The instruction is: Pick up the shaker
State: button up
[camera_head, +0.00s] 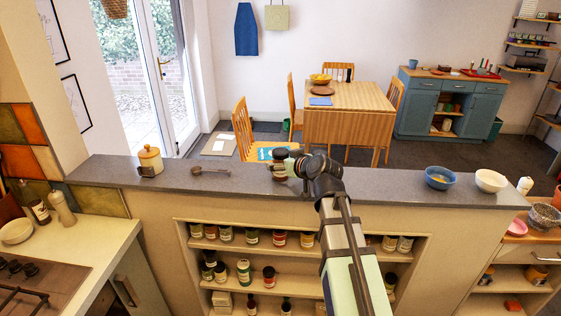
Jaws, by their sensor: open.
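A small glass jar-like container with a dark lid and brown contents (280,168) stands upright on the grey counter ledge and may be the shaker. My gripper (297,162) is at its right side, pointing left, with the jaws open. The fingertips are small and dark here, and I cannot tell whether they touch the container or reach around it. A small white bottle (525,186) at the right end and a tall beige bottle (62,207) at the lower left also look somewhat like shakers.
Shelves below hold several jars (252,237). The ledge is clear between my wrist and the blue bowl.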

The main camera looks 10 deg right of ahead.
jog(key=shift+x, duration=0.85)
jog(key=shift+s, duration=0.1)
jog(key=c, duration=1.4)
jog(key=shift+r, duration=0.1)
notch_tip(320, 180, up, 20)
jog(key=b, duration=0.4)
